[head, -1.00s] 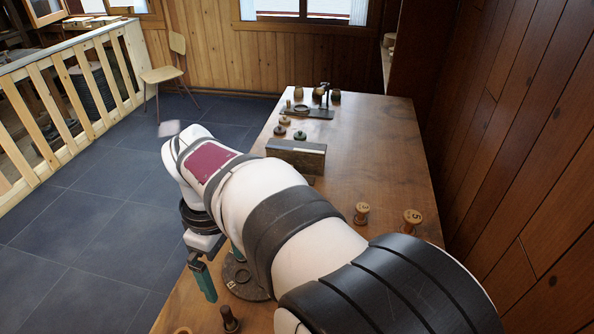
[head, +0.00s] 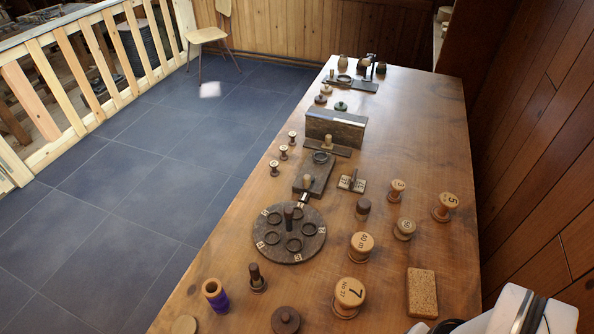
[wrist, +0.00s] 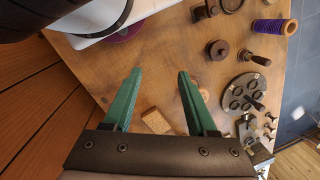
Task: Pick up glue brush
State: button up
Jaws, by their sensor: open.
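I cannot make out a glue brush for certain. A small shiny piece (head: 303,200) lies between the round dark tray (head: 262,248) and the dark board (head: 325,180); its shape is too small to tell. A flat dark piece with a pale knob (head: 328,143) lies in front of the long box. My gripper (wrist: 159,72) shows in the wrist view with its two green fingers wide apart and nothing between them. It is over the near part of the table, with the cork block (wrist: 157,121) just behind the fingers in the picture.
A purple-wound spool (head: 215,294) stands near the left edge. A long box (head: 335,128) stands farther back. A plank wall borders the right; the far right tabletop is clear.

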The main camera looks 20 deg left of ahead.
jog(key=w+a+n+t+y, duration=0.1)
jog(key=w+a+n+y, duration=0.1)
jog(key=w+a, duration=0.6)
jog(key=w+a+f+t+y, duration=0.1)
jog(key=a+f+t+y, duration=0.1)
jog(key=a, duration=1.1)
jog(key=a+f+t+y, duration=0.1)
jog(key=a+f+t, duration=0.15)
jog(key=a, duration=1.15)
jog(key=s+a+f+m+t, duration=0.1)
jog(key=s+a+f+t, duration=0.1)
jog(key=s+a+f, duration=0.2)
jog(key=n+t+h, duration=0.5)
jog(key=n+t, duration=0.1)
send_near(255, 281)
jog(key=x, duration=0.4)
jog(key=shift+w+d+f, duration=0.2)
jog(key=shift+w+f, duration=0.1)
jog(key=x, duration=0.6)
jog(key=shift+w+a+r, duration=0.15)
jog(key=shift+w+a, duration=0.05)
jog(key=shift+a, duration=0.1)
grip_shut()
